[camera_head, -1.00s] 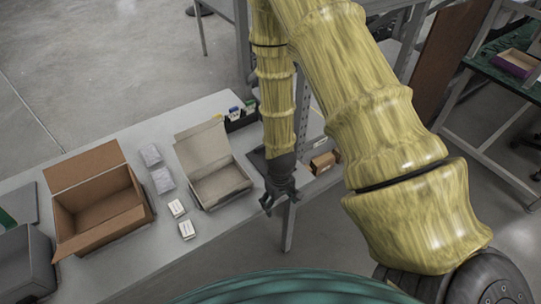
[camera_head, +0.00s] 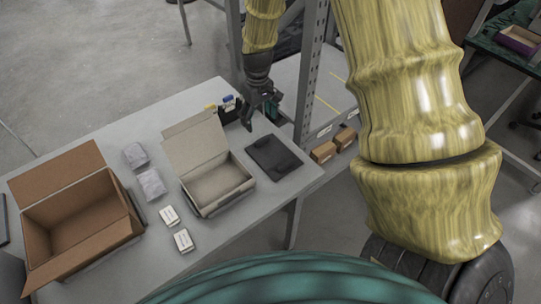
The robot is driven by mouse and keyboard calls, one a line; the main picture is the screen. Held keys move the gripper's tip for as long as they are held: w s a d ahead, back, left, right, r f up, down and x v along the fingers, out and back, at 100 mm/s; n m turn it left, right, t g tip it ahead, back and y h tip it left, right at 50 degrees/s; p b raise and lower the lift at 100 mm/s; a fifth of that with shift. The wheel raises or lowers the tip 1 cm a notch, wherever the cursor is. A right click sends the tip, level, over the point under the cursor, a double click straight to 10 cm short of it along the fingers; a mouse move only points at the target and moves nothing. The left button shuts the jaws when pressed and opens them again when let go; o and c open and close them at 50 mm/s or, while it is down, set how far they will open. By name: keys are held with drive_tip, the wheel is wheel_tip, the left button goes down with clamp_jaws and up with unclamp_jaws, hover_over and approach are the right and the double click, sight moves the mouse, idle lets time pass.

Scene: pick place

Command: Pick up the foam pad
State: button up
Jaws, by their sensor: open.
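A flat dark square pad (camera_head: 273,157), which looks like the foam pad, lies on the right end of the grey table (camera_head: 232,225). It is right of the open cardboard box with the raised lid. My gripper (camera_head: 260,120) is above the table's far side, just behind the pad in the picture. Its dark fingers point down, spread apart and empty. It appears apart from the pad, though its exact height is hard to tell.
The lidded box (camera_head: 243,184), a large brown carton (camera_head: 131,228), two grey wrapped packs (camera_head: 151,184) and two small white boxes (camera_head: 183,240) stand left of the pad. A black holder (camera_head: 229,112) is beside my gripper. A shelf post (camera_head: 309,80) rises to the right.

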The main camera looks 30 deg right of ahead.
sight(263, 140)
drive_tip(key=f, duration=0.4)
drive_tip(key=shift+s+d+p, duration=0.2)
drive_tip(key=shift+d+p, duration=0.2)
drive_tip(key=shift+s+a+f+p, duration=0.15)
drive_tip(key=shift+f+p, duration=0.55)
drive_tip(key=shift+f, duration=1)
drive_tip(key=shift+f+p, duration=0.35)
drive_tip(key=shift+f, duration=1.15)
drive_tip(key=shift+c, duration=0.4)
drive_tip(key=c, duration=0.8)
